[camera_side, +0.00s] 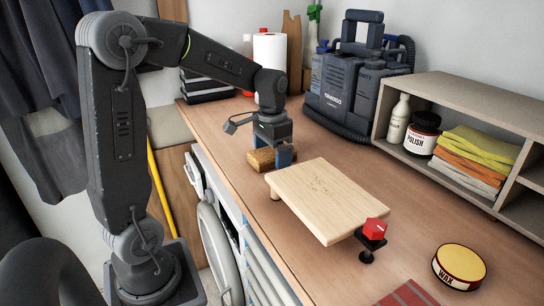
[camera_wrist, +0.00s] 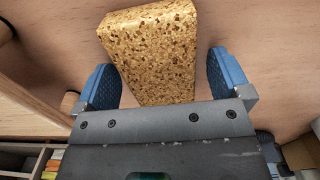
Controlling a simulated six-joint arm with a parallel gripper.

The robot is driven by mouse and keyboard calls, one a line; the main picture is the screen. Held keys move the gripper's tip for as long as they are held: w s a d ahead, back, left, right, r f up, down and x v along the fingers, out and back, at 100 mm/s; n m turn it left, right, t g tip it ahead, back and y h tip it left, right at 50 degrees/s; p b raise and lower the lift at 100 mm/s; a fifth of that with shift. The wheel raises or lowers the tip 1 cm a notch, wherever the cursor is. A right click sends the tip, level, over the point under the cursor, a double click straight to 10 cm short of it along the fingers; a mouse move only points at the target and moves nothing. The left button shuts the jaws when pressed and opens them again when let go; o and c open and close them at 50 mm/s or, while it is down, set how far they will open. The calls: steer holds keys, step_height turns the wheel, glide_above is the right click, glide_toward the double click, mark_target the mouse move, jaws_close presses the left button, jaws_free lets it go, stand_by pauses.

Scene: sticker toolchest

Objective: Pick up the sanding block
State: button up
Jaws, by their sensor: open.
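The sanding block is a brown, speckled, cork-like block (camera_wrist: 150,50) lying on the wooden worktop. In the wrist view it extends up from between my two blue fingers, with a small gap on each side. In the side view the block (camera_side: 261,160) sits just left of the wooden board, partly hidden by my gripper (camera_side: 284,157). My gripper is open, pointing down at the block. In the wrist view my gripper's fingers (camera_wrist: 165,82) straddle it, and its near end is hidden by the gripper body.
A raised pale wooden board (camera_side: 325,195) with a red-knobbed clamp (camera_side: 374,229) stands right of the block. A wax tin (camera_side: 459,267) lies front right. A shelf (camera_side: 455,95) holds bottles and folded cloths. A dark machine (camera_side: 350,85) stands behind.

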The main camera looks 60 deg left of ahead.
mark_target(269, 150)
steer(key=shift+c, duration=0.4)
steer(key=c, duration=0.9)
steer(key=shift+c, duration=0.2)
steer(key=shift+r, duration=0.4)
steer(key=r, duration=0.3)
steer(key=shift+s+a+r, duration=0.25)
steer(key=shift+r, duration=0.15)
steer(key=s+a+r, duration=0.6)
steer(key=s+a, duration=0.1)
steer(key=s, duration=0.1)
steer(key=shift+a+r, duration=0.15)
steer(key=shift+r, duration=0.05)
steer(key=shift+s, duration=0.1)
